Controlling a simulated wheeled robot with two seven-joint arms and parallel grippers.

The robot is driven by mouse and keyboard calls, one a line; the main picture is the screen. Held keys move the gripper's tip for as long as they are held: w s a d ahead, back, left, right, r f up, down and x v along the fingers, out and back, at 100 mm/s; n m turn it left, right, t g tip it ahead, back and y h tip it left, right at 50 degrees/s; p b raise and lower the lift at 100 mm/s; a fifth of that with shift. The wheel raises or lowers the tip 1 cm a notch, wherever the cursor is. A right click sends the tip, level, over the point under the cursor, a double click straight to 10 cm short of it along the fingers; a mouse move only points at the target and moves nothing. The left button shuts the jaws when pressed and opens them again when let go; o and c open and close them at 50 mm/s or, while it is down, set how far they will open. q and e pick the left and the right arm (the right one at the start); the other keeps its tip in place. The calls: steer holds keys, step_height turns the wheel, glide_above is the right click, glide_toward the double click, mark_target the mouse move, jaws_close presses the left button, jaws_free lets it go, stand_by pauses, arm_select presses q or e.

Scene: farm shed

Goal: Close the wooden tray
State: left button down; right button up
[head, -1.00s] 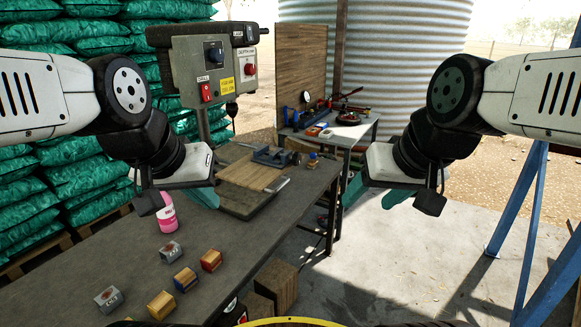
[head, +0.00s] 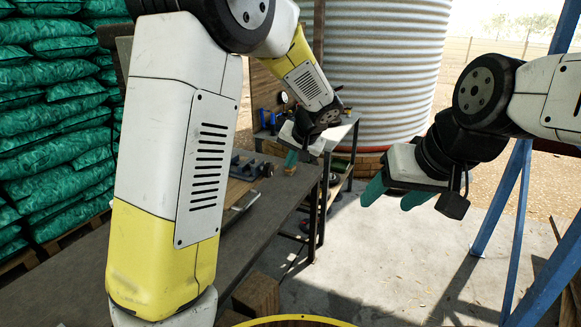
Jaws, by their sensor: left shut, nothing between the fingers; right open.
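A flat wooden piece (head: 236,190) lies on the dark workbench (head: 75,265), mostly hidden behind my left arm. I cannot tell whether it is the wooden tray; no open tray is clearly visible. My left gripper (head: 291,159) is shut and empty, above the far right end of the workbench, to the right of the wooden piece and apart from it. My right gripper (head: 394,194) is open and empty in the air, right of the workbench over the concrete floor.
A grey metal vise (head: 250,167) sits by the wooden piece. A second table (head: 340,132) with tools stands behind, before a corrugated tank (head: 385,70). Green sacks (head: 55,130) are stacked left. A blue frame (head: 515,220) stands right. Wooden blocks (head: 257,295) lie low beside the workbench.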

mark_target(231, 163)
arm_select(q)
steer(key=w+a+f, duration=0.5)
steer(key=w+f, duration=0.2)
steer(key=f, duration=0.1)
steer(key=shift+w+a+f, duration=0.15)
steer(key=shift+w+a, duration=0.1)
steer(key=shift+w, duration=0.15)
steer(key=w+a, duration=0.2)
steer(key=a, duration=0.3)
steer(key=w+a, duration=0.2)
steer(key=a, duration=0.3)
steer(key=w+a, duration=0.2)
steer(key=a, duration=0.3)
steer(key=shift+w+a, duration=0.15)
steer(key=shift+a, duration=0.05)
steer(key=shift+w+a, duration=0.1)
steer(key=shift+a, duration=0.35)
